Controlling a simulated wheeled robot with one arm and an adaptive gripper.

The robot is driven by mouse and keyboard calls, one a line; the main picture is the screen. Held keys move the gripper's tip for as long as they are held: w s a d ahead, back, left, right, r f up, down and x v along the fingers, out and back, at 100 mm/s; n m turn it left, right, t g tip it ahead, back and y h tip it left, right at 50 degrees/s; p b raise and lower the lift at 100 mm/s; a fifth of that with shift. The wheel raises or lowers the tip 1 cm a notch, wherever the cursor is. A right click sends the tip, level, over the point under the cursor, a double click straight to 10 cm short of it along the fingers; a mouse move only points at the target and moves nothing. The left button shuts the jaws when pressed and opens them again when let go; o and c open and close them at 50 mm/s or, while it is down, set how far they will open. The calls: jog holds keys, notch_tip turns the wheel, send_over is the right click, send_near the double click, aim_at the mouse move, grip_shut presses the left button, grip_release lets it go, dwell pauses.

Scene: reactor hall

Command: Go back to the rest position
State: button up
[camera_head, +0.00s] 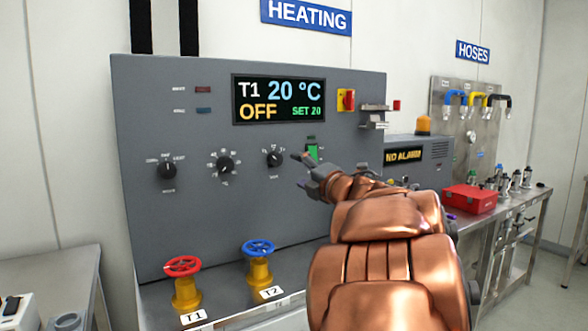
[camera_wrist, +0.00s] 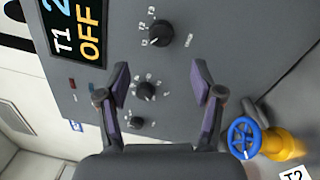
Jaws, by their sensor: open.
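My gripper (camera_head: 306,170) is at the end of my copper-coloured arm, in front of the grey heating panel (camera_head: 190,110). In the wrist view my gripper (camera_wrist: 161,78) is open, its two purple-padded fingers well apart with nothing between them but the view of the panel. In the head view the fingertips are just right of the rightmost black knob (camera_head: 274,158) and below the green switch (camera_head: 312,152). The gap between fingers and panel cannot be judged exactly. The display (camera_head: 279,100) reads T1 20 °C, OFF, SET 20.
A red-wheeled valve T1 (camera_head: 184,266) and a blue-wheeled valve T2 (camera_head: 258,250) stand below the panel. To the right are a "NO ALARM" unit (camera_head: 404,155), a red box (camera_head: 469,198) and a hose rack (camera_head: 470,120). A grey table (camera_head: 45,275) is at left.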

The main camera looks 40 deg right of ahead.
jog(key=shift+s+f, duration=0.15)
jog(key=shift+s, duration=0.5)
